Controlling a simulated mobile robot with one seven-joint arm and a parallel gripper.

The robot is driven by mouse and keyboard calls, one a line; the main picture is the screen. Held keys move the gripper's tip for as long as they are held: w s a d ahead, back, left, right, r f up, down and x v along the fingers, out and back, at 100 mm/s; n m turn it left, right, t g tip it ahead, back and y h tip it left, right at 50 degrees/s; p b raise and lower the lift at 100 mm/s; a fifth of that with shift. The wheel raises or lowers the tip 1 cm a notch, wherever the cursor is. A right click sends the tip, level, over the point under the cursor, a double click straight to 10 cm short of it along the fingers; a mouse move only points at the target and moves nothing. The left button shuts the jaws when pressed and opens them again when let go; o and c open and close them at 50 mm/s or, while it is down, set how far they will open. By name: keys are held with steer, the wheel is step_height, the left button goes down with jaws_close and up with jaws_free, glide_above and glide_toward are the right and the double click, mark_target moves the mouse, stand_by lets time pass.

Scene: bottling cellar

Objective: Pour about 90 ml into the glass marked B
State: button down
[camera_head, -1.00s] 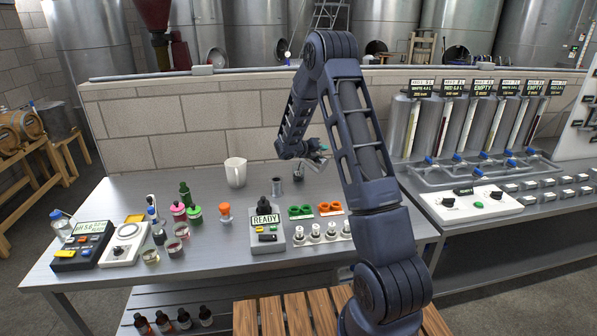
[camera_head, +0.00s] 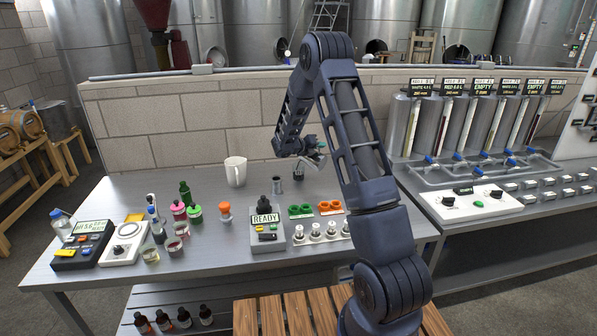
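My gripper (camera_head: 313,157) is at the end of my arm, over the back of the table, right of the white jug. It is small and partly hidden by my arm, so I cannot tell whether its fingers are open or shut. A small dark thing (camera_head: 298,171) shows just below it; I cannot tell whether it is held. A grey metal cylinder (camera_head: 277,185) stands on the table left of the gripper. A white jug (camera_head: 236,172) stands upright further left. Small glasses stand at the left, among them a clear one (camera_head: 151,254) and a reddish one (camera_head: 175,247). No letter B is readable.
The steel table (camera_head: 215,265) has free room at its middle front. A device reading READY (camera_head: 265,236) and white-topped pieces (camera_head: 315,233) stand near the front edge. A meter (camera_head: 82,245) stands far left. A block wall (camera_head: 180,130) rises behind.

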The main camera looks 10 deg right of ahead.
mark_target(325, 158)
steer(key=s+d+f+m, duration=0.1)
steer(key=s+d+f+m+y, duration=0.1)
steer(key=shift+s+f+t+y, duration=0.1)
steer(key=shift+f+t+y, duration=0.2)
steer(key=shift+t, duration=0.1)
steer(key=shift+s+d+f+m+t+y, duration=0.15)
steer(key=shift+f+m, duration=0.2)
steer(key=shift+f, duration=0.1)
steer(key=shift+s+d+f+m+t+y, duration=0.1)
steer(key=shift+d+f+m, duration=0.05)
steer(key=shift+f+m, duration=0.2)
steer(key=shift+s+d+f+m+t+y, duration=0.15)
steer(key=shift+f+m, duration=0.15)
steer(key=shift+f, duration=0.2)
stand_by(0.4)
steer(key=shift+s+d+f+m+t+y+b, duration=0.45)
steer(key=shift+s+d+f+m, duration=0.25)
steer(key=shift+f, duration=0.55)
steer(key=shift+s+d+f+m+t+y+b, duration=0.45)
steer(key=shift+f+m, duration=0.4)
steer(key=shift+f, duration=0.35)
steer(key=shift+s+d+f+m+t+y+b, duration=0.35)
steer(key=shift+s+d+f+m, duration=0.35)
steer(key=shift+f, duration=0.55)
steer(key=shift+s+d+f+m+t+y+b, duration=0.15)
steer(key=shift+f+m+t+y+b, duration=0.1)
steer(key=shift+f+m, duration=0.2)
steer(key=shift+s+d+f+m+t+y+b, duration=0.1)
steer(key=shift+f+m+t+y+b, duration=0.15)
steer(key=shift+f, duration=0.25)
